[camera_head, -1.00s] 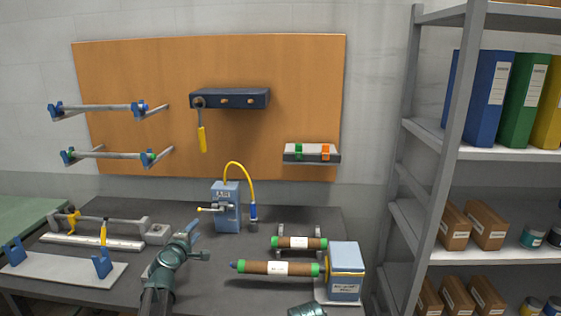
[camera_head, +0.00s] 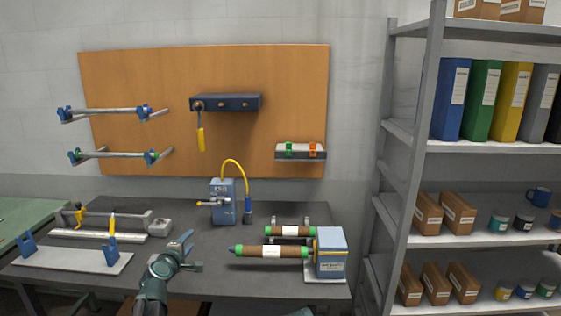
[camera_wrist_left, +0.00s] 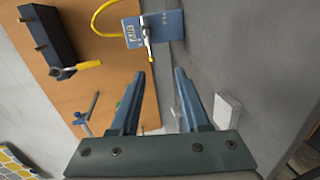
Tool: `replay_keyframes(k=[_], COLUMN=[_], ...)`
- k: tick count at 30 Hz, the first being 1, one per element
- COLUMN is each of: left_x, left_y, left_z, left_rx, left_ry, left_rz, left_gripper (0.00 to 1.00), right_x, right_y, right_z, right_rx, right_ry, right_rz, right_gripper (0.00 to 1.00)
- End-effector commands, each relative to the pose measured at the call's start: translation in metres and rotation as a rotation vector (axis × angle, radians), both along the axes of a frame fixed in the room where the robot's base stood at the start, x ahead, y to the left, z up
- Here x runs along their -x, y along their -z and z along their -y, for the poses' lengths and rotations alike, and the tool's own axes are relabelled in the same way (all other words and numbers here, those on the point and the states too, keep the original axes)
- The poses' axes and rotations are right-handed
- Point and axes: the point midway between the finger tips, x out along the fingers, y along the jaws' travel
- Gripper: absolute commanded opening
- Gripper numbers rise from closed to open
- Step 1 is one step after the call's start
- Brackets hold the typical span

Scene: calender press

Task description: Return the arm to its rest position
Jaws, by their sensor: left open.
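My left gripper (camera_head: 183,243) is above the front middle of the grey workbench (camera_head: 205,285), its arm coming in from the bottom. In the left wrist view its two blue fingers (camera_wrist_left: 160,85) stand apart with nothing between them. The blue box with the yellow hose (camera_head: 223,202) stands beyond the gripper, and it shows at the top of the left wrist view (camera_wrist_left: 155,28). At the bottom edge of the head view a small piece of dark green arm (camera_head: 300,312) shows; no right gripper is visible.
A brown roll with green ends (camera_head: 270,252) runs into a blue-grey block (camera_head: 331,250) on the right of the bench. A plate with blue supports (camera_head: 75,262) lies at left. A grey shelf unit (camera_head: 400,200) stands at right. An orange-brown board (camera_head: 225,75) hangs behind.

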Motion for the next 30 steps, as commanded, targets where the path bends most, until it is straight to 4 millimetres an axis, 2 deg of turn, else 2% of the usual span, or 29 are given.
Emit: replay_keyframes(k=[8, 14, 19, 23, 24, 26, 27, 30], left_x=[0.009, 0.026, 0.056, 0.102, 0.123, 0.158, 0.182, 0.240], left_y=[0.014, 0.034, 0.061, 0.094, 0.107, 0.125, 0.137, 0.159], left_z=[0.041, 0.090, 0.144, 0.197, 0.214, 0.234, 0.244, 0.255], left_rx=[-0.086, -0.198, -0.343, -0.522, -0.595, -0.709, -0.785, -0.967], left_ry=[0.109, 0.251, 0.429, 0.641, 0.724, 0.853, 0.937, 1.130], left_rz=[-0.058, -0.132, -0.227, -0.342, -0.390, -0.467, -0.519, -0.653], left_gripper=[0.46, 0.46, 0.46, 0.46, 0.46, 0.46, 0.46, 0.46], right_x=[0.000, 0.000, 0.000, 0.000, 0.000, 0.000, 0.000, 0.000], right_y=[0.000, 0.000, 0.000, 0.000, 0.000, 0.000, 0.000, 0.000], right_z=[0.000, 0.000, 0.000, 0.000, 0.000, 0.000, 0.000, 0.000], right_rx=[0.000, 0.000, 0.000, 0.000, 0.000, 0.000, 0.000, 0.000], right_ry=[0.000, 0.000, 0.000, 0.000, 0.000, 0.000, 0.000, 0.000], right_rz=[0.000, 0.000, 0.000, 0.000, 0.000, 0.000, 0.000, 0.000], right_gripper=[0.87, 0.87, 0.87, 0.87, 0.87, 0.87, 0.87, 0.87])
